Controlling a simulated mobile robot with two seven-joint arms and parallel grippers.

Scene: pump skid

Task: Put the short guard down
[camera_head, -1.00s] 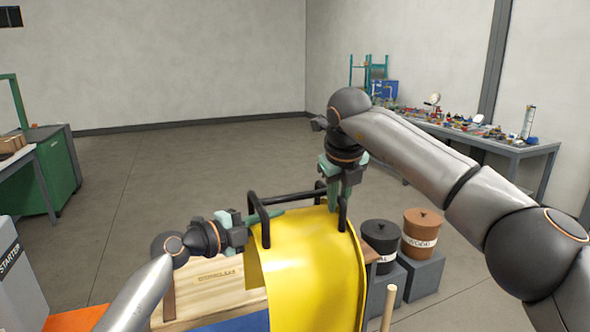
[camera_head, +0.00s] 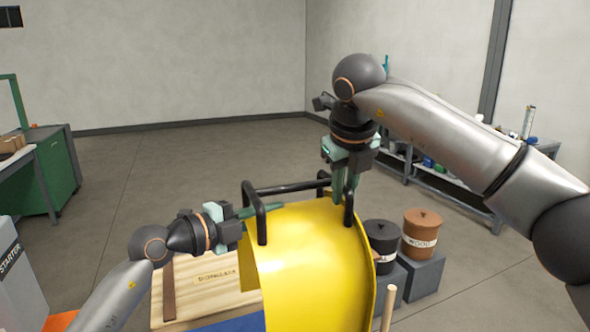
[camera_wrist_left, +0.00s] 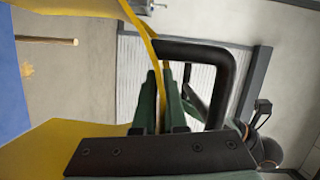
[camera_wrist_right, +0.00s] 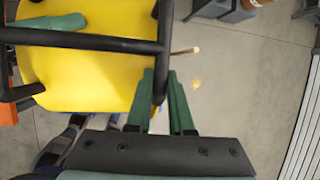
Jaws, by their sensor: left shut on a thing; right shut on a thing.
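The short guard (camera_head: 310,265) is a curved yellow sheet with black bar handles on top. It is held up in front of me, over part of a pale wooden board (camera_head: 190,295) bearing a small, blurred label. My left gripper (camera_head: 262,211) is shut on the guard at its left handle end; green fingers also show in the left wrist view (camera_wrist_left: 160,95). My right gripper (camera_head: 343,197) points down, shut on the guard at its right handle end. In the right wrist view the yellow sheet (camera_wrist_right: 85,75) lies left of the fingers. The guard hides much of the board.
A black bin (camera_head: 381,240) and a brown bin (camera_head: 422,232) stand on grey blocks right of the guard. A wooden stick (camera_head: 388,308) stands upright near its lower right. A grey starter cabinet (camera_head: 15,275) is at left. Open floor lies behind.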

